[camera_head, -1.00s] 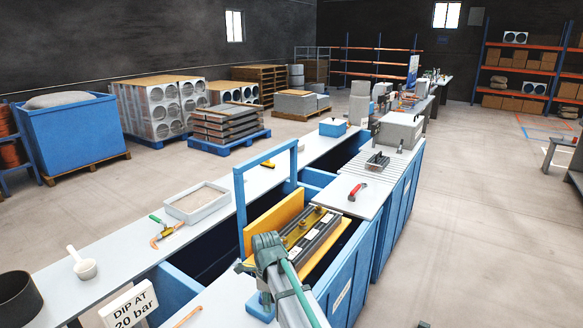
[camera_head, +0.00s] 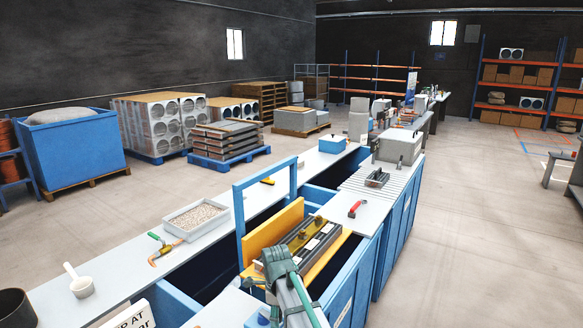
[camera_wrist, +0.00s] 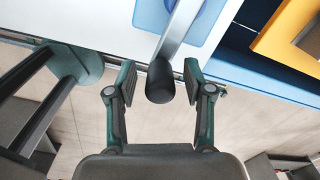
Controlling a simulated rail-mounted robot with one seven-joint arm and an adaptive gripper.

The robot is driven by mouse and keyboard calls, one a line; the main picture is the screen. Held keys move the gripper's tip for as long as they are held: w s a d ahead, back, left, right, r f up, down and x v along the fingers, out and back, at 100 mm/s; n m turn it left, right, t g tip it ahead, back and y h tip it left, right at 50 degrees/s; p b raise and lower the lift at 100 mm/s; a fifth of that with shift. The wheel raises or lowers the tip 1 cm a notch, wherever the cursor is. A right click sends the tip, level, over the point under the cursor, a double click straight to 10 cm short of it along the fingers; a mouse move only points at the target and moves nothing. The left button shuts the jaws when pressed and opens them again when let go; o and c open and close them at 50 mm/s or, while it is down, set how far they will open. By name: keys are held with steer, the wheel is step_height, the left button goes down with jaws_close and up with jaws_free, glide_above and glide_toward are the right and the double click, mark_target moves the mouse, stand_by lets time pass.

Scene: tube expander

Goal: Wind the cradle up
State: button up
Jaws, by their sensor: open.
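A crank with a grey arm (camera_wrist: 181,28) and a round black knob (camera_wrist: 161,82) shows in the wrist view, in front of a blue plate (camera_wrist: 208,22) on a white top. My gripper (camera_wrist: 159,79) is open, with one finger on each side of the knob and visible gaps between. I cannot tell how deep the knob sits between them. In the head view, the cradle, a dark slatted block with brass-coloured parts (camera_head: 316,243), sits by a yellow panel (camera_head: 273,237) under a blue frame (camera_head: 239,215). My arm hides the crank there.
The blue bench has an open dark trough along its middle. A red-handled tool (camera_head: 356,209) lies on the right top.

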steer(key=shift+r+p, duration=2.15)
steer(key=shift+r, duration=1.35)
steer(key=s+d+f+n, duration=1.8)
steer(key=d+f+n, duration=0.2)
steer(key=d, duration=0.1)
steer(key=s+f+g+b, duration=0.6)
steer(key=s+f+b, duration=0.1)
steer(key=s+f, duration=1.8)
steer(key=s, duration=0.4)
steer(key=shift+s+f+n+g, duration=0.2)
steer(key=shift+f+n+g, duration=0.1)
steer(key=shift+g, duration=0.1)
